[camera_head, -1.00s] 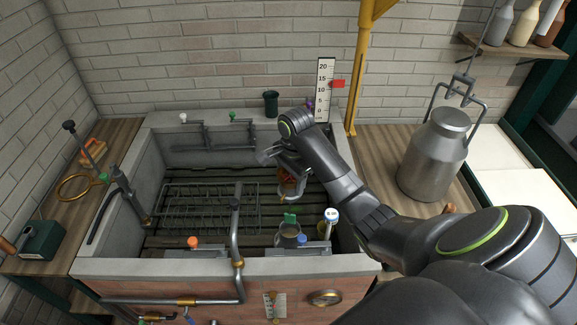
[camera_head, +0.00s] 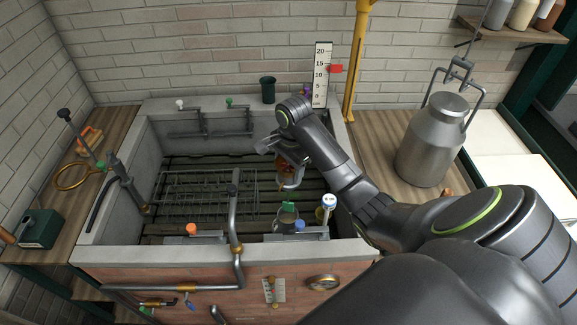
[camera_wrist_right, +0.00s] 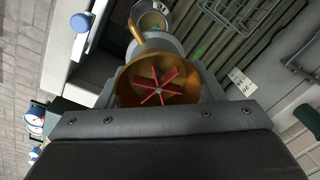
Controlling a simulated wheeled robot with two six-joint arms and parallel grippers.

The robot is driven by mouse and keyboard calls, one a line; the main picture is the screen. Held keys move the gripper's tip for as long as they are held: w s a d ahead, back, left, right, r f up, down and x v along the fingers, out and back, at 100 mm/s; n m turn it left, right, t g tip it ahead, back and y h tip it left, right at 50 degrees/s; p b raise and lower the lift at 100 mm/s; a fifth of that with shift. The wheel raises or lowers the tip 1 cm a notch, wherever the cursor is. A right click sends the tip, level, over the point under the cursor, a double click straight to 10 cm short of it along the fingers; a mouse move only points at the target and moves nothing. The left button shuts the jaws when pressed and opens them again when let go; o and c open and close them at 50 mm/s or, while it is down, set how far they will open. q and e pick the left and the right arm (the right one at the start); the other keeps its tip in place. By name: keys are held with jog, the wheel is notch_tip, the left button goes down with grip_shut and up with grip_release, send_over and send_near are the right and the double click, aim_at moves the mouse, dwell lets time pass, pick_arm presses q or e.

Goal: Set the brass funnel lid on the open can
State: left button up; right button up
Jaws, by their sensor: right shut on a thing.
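The brass funnel lid (camera_wrist_right: 160,78) is a brass cone with red spokes inside its wide mouth and a narrow spout at one side. My right gripper (camera_wrist_right: 158,98) is shut on it. In the head view the lid (camera_head: 285,165) is small and partly hidden by my right gripper (camera_head: 291,178), which hangs inside the sink. The open can (camera_head: 287,219) is a small grey can with a green tag, in the front right part of the sink, nearer the front wall than the lid. It also shows in the wrist view (camera_wrist_right: 152,20), apart from the lid's body. My left gripper is out of view.
The stone sink (camera_head: 110,245) has a wire rack (camera_head: 205,190) and a bent pipe (camera_head: 235,215). A large milk churn (camera_head: 432,140) stands on the right counter.

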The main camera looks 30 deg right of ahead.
jog(key=b, duration=0.1)
send_over(289, 201)
jog(key=shift+w+d+f, duration=0.1)
jog(key=shift+w+f, duration=0.05)
jog(key=shift+f, duration=1.65)
jog(key=shift+w+f, duration=0.1)
jog(key=shift+f, duration=1.85)
jog(key=shift+f+b, duration=0.4)
jog(key=shift+f, duration=0.6)
jog(key=shift+f+b, duration=0.5)
jog(key=shift+f, duration=1.6)
jog(key=shift+f+b, duration=0.65)
jog(key=shift+f, duration=1.5)
jog(key=o, duration=1.4)
jog(key=shift+c, duration=0.2)
